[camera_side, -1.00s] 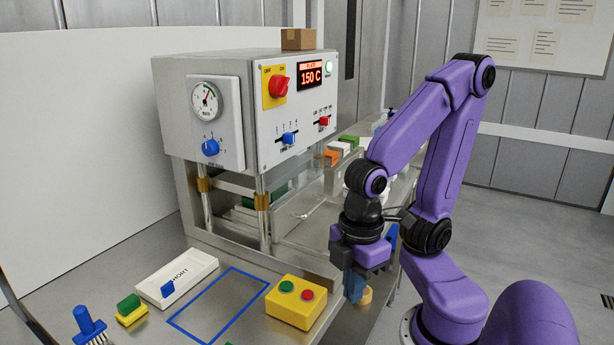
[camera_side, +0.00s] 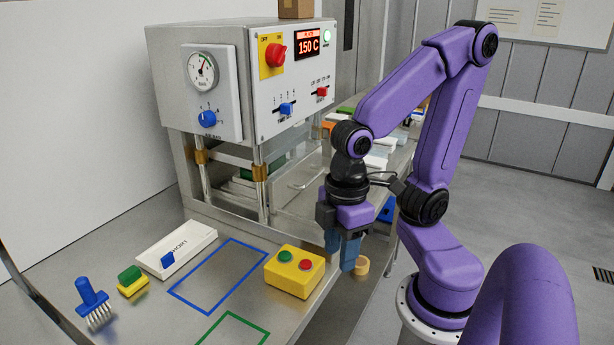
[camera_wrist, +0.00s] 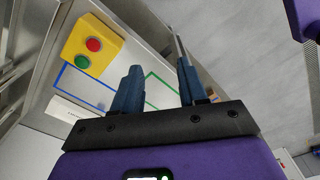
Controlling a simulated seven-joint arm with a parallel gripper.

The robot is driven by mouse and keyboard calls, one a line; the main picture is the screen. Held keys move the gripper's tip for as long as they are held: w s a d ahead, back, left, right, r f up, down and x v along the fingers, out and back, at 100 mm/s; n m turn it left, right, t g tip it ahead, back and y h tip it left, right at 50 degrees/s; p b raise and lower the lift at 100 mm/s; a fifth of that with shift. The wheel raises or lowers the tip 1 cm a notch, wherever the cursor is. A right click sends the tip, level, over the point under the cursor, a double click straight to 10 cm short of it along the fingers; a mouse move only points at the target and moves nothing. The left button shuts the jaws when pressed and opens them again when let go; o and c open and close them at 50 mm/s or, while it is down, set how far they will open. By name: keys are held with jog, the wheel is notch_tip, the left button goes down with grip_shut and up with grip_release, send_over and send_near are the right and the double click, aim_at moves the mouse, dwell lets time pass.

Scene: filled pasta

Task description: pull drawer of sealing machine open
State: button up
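The sealing machine (camera_side: 240,85) is a grey box on metal posts with a gauge, a red knob and a 150 C display. Under it, a metal front with a thin bar handle (camera_side: 312,184) shows, which looks like the drawer; it appears shut, partly hidden by my arm. My gripper (camera_side: 342,254) hangs fingers-down at the bench's right edge, apart from that handle and nearer the camera. Its two blue fingers are apart and empty, as the wrist view also shows (camera_wrist: 158,78). The drawer handle is not clear in the wrist view.
A yellow box with green and red buttons (camera_side: 294,271) stands just left of my gripper. A tan round piece (camera_side: 361,266) is close to the fingers.

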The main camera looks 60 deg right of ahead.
jog(key=w+d+r+m, duration=0.3)
jog(key=w+m, duration=0.3)
jog(key=w, duration=0.4)
notch_tip(320, 180, up, 5)
jog(key=m+t, duration=0.2)
jog(key=m, duration=2.1)
send_over(312, 179)
jog(key=s, duration=0.4)
jog(key=w+f, duration=0.1)
jog(key=f, duration=0.4)
jog(key=w+f, duration=0.1)
jog(key=f, duration=0.4)
jog(key=w+f, duration=0.1)
jog(key=f, duration=0.5)
jog(key=shift+w, duration=0.4)
grip_shut()
